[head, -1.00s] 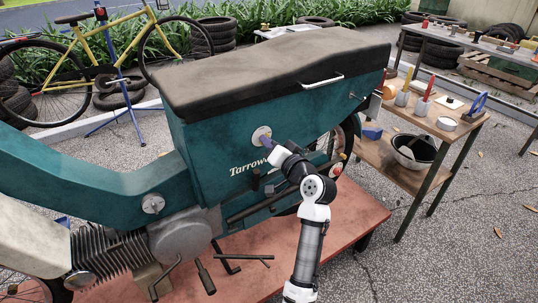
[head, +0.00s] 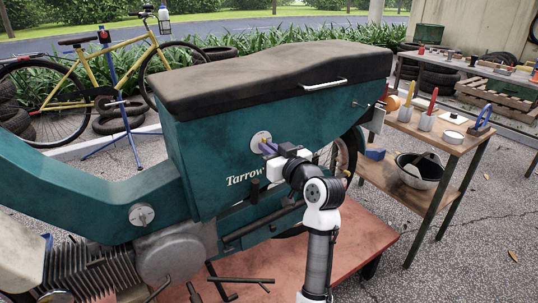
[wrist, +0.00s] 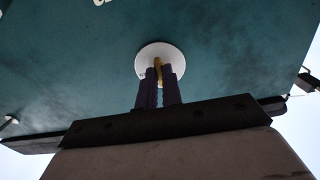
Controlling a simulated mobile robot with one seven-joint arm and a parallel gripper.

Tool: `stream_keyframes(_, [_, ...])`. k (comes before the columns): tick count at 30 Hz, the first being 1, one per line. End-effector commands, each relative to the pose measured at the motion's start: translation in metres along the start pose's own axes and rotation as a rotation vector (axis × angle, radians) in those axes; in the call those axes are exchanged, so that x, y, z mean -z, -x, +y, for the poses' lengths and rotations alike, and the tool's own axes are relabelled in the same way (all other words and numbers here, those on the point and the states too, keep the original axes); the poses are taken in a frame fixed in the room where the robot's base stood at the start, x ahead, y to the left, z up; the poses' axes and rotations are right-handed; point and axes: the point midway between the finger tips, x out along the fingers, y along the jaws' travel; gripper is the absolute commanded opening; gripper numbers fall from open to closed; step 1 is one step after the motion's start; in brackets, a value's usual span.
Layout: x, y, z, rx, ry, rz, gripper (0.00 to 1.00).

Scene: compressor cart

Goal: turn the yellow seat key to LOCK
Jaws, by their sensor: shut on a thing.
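The yellow seat key (wrist: 158,66) shows as a narrow upright strip in the wrist view, in front of a round pale lock plate (wrist: 146,58). The lock plate (head: 259,136) sits on the teal side panel of the scooter, below the black seat (head: 260,80). My gripper (wrist: 160,82) has its two purple fingers closed on either side of the key, close to the plate. In the head view my gripper (head: 267,149) reaches the plate from the right, and its fingers hide the key there. No LOCK marking is readable.
A silver seat handle (head: 323,84) sticks out above and right of the lock. The scooter stands on a red platform (head: 345,240). A wooden cart (head: 425,135) with tools and a bowl stands to the right. Open paving lies beyond the cart.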

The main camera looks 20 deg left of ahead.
Motion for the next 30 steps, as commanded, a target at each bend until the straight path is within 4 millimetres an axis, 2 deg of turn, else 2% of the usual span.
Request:
stream_keyframes(17, [-0.0002,0.0003,0.0004,-0.001,0.033,-0.001,0.00])
stream_keyframes(18, [-0.0002,0.0003,0.0004,-0.001,0.033,-0.001,0.11])
stream_keyframes(22, [-0.0001,0.0003,0.0004,0.000,0.032,-0.001,0.28])
stream_keyframes(30, [0.0000,0.0004,0.0002,0.000,0.032,0.000,0.29])
